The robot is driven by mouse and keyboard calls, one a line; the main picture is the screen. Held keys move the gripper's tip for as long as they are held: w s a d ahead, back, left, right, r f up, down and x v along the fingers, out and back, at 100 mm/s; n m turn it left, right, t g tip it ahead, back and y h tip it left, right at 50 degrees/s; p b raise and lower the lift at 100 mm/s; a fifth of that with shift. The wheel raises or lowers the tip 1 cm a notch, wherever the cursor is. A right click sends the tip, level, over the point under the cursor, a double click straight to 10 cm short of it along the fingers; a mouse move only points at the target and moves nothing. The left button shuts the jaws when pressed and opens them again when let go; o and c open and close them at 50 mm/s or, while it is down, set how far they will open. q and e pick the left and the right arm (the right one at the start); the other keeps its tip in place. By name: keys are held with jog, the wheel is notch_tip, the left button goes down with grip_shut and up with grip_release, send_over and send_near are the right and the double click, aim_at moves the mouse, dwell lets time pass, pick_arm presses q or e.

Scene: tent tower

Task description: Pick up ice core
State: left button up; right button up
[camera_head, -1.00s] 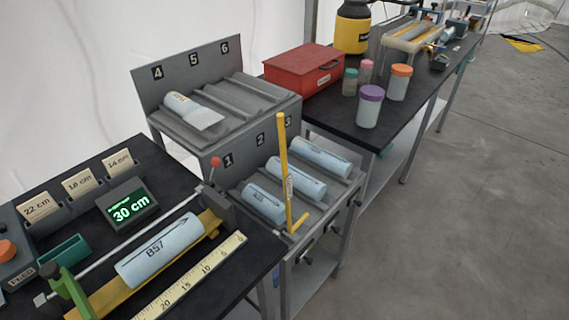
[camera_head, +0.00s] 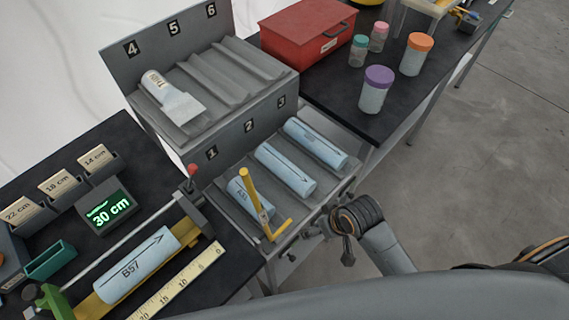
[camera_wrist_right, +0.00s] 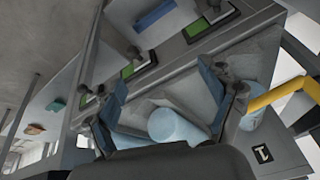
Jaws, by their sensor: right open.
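Light blue ice cores lie in the lower grey rack (camera_head: 222,198). One core (camera_head: 242,200) is in slot 1, one (camera_head: 285,171) in slot 2 and one (camera_head: 315,144) in slot 3. Another core (camera_head: 137,268), marked B57, lies in the yellow measuring trough. My right gripper (camera_head: 337,240) is at the front edge of the lower rack. In the right wrist view its fingers (camera_wrist_right: 162,80) are open, with a core's end (camera_wrist_right: 174,126) showing between and beyond them; contact cannot be told. My left gripper is not in view.
A yellow upright bar (camera_head: 254,200) with a foot stands at slot 1, near the cores. The upper rack (camera_head: 230,85) holds a wrapped core (camera_head: 172,98) in slot 4. A red case (camera_head: 308,32) and lidded jars (camera_head: 375,90) stand on the back table.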

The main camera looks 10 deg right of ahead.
notch_tip(320, 180, up, 6)
jog(key=w+a, duration=0.1)
jog(key=n+g+y+p, duration=0.1)
jog(key=n+y+p, duration=0.1)
jog(key=n, duration=0.1)
send_near(288, 165)
jog(key=x, duration=0.5)
jog(key=shift+s+a+f, duration=0.25)
jog(key=shift+s+f, duration=0.05)
jog(key=shift+f, duration=0.1)
jog(key=shift+w+p+x, duration=0.15)
jog(key=shift+p+x, duration=0.3)
jog(key=shift+x, duration=0.9)
jog(key=shift+w+p+x, duration=0.15)
jog(key=shift+p+x, duration=0.25)
jog(key=shift+x, duration=0.95)
jog(key=shift+d, duration=0.15)
jog(key=c, duration=1.4)
jog(key=shift+r, duration=0.1)
grip_shut()
